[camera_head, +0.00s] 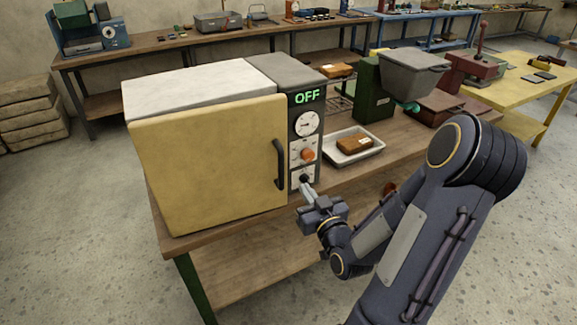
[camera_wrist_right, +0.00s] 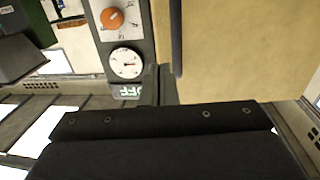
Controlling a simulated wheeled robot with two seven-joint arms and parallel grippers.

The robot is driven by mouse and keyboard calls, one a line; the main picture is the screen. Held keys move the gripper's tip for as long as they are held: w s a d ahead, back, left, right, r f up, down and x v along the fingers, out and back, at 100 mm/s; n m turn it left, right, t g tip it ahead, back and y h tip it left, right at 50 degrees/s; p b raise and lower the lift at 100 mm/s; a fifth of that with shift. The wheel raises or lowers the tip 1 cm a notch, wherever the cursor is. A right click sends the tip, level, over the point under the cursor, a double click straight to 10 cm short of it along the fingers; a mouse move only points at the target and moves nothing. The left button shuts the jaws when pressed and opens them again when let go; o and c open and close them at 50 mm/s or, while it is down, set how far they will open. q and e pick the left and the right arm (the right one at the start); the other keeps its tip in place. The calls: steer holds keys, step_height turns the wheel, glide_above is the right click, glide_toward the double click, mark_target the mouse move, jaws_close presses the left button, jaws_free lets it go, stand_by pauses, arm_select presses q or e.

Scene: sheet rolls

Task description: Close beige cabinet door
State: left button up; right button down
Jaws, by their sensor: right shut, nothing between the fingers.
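The beige cabinet door (camera_head: 215,165) covers the front of a white-topped cabinet box (camera_head: 200,88) on the wooden bench. It looks shut or nearly shut; I cannot tell whether a small gap remains. Its dark vertical handle (camera_head: 280,164) is near the right edge. In the wrist view, the door (camera_wrist_right: 240,50) and handle (camera_wrist_right: 176,38) show at upper right. My right gripper (camera_head: 307,190) is shut and empty, just right of the handle, in front of the lower control panel by a dark knob. Whether it touches the panel is unclear. My left gripper is out of view.
The grey control panel (camera_head: 305,150) carries a green OFF display, a dial and an orange knob. To its right are a white tray (camera_head: 372,155) with a brown block and a green machine (camera_head: 372,92). Other benches line the back wall. Open floor lies in front.

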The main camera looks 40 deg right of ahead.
mark_target(286, 156)
steer(key=p+x, duration=0.3)
steer(key=x, duration=0.9)
steer(key=shift+w, duration=0.1)
steer(key=w, duration=0.1)
steer(key=w+d+n+y+b, duration=0.1)
steer(key=w+y+b, duration=0.1)
steer(key=w, duration=0.1)
steer(key=shift+w+d+f+n+t, duration=0.1)
steer(key=shift+d+n+t, duration=0.2)
steer(key=shift+d, duration=0.05)
steer(key=shift+r, duration=0.35)
steer(key=shift+r, duration=0.1)
